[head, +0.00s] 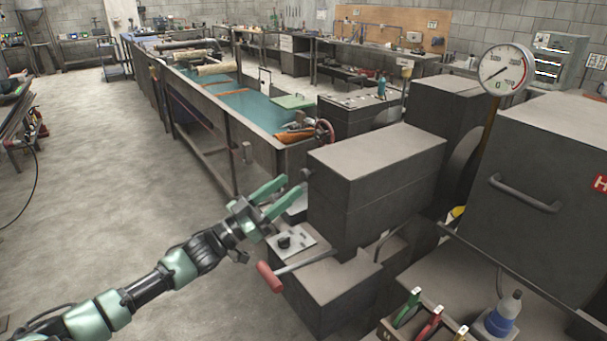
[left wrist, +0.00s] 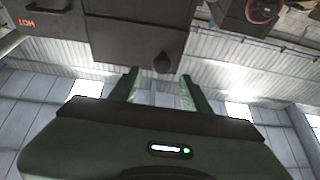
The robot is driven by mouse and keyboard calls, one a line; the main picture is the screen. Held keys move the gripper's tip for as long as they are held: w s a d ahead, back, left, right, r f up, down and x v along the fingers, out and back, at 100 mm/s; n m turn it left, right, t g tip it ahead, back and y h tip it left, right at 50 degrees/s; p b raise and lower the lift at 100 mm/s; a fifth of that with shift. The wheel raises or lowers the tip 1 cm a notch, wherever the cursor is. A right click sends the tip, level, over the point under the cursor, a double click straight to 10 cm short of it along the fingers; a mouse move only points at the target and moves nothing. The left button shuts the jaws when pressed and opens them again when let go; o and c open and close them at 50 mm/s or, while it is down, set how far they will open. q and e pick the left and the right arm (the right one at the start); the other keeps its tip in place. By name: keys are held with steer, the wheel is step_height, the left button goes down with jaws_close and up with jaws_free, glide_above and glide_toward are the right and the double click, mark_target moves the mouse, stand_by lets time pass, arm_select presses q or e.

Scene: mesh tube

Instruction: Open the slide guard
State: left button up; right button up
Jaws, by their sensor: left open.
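The slide guard appears to be the dark grey box (head: 375,175) on the machine, right of centre in the head view. A small dark knob (head: 304,175) sticks out of its left face. In the left wrist view the knob (left wrist: 162,63) hangs just beyond and between the fingertips. My left gripper (head: 293,186) has green fingers, is open and empty, and points at the knob from the left. In the left wrist view the fingers (left wrist: 159,82) are spread with nothing between them. The knob looks close to the fingertips; contact cannot be told. My right gripper is not in view.
Below the box are a control panel (head: 291,243) and a red-handled lever (head: 268,277). A pliers rack (head: 395,330) and a blue-white bottle (head: 503,315) stand in front. A pressure gauge (head: 505,69) is at right. Floor at left is clear.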

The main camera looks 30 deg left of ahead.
mark_target(302, 177)
arm_select(q)
steer(key=shift+p+x, duration=0.45)
steer(key=shift+x, duration=1.95)
steer(key=shift+f, duration=0.2)
steer(key=shift+w, duration=0.1)
jaws_close()
